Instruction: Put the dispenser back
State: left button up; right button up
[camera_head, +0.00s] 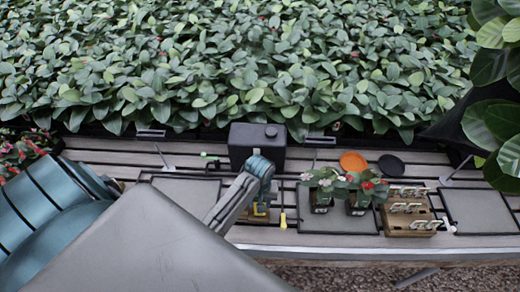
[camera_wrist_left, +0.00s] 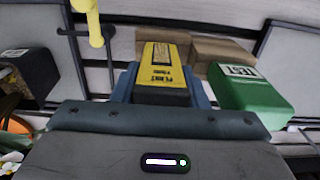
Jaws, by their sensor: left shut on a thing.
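My left gripper (camera_head: 260,210) reaches down to the slatted bench (camera_head: 315,238) in the head view. In the left wrist view its blue fingers (camera_wrist_left: 160,86) are shut on a yellow and black dispenser (camera_wrist_left: 163,68), whose label seems to read PLANT FOOD. In the head view only a little yellow of the dispenser shows beneath the arm; the rest is hidden. I cannot tell whether the dispenser touches the bench. My right gripper is not in view.
A green box (camera_wrist_left: 248,88) and brown boxes (camera_wrist_left: 222,48) lie close by. A yellow-handled tool (camera_head: 283,220), potted flowers (camera_head: 358,200) and a wooden crate (camera_head: 408,220) stand to the right. A black container (camera_head: 257,143) is behind.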

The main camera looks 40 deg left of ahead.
pick_arm(q)
jog(key=o, duration=0.8)
jog(key=shift+o, duration=0.7)
jog(key=shift+r, duration=0.1)
notch_tip(320, 180, up, 8)
jog(key=shift+b, duration=1.15)
jog(key=shift+r+p, duration=0.75)
jog(key=shift+r, duration=0.65)
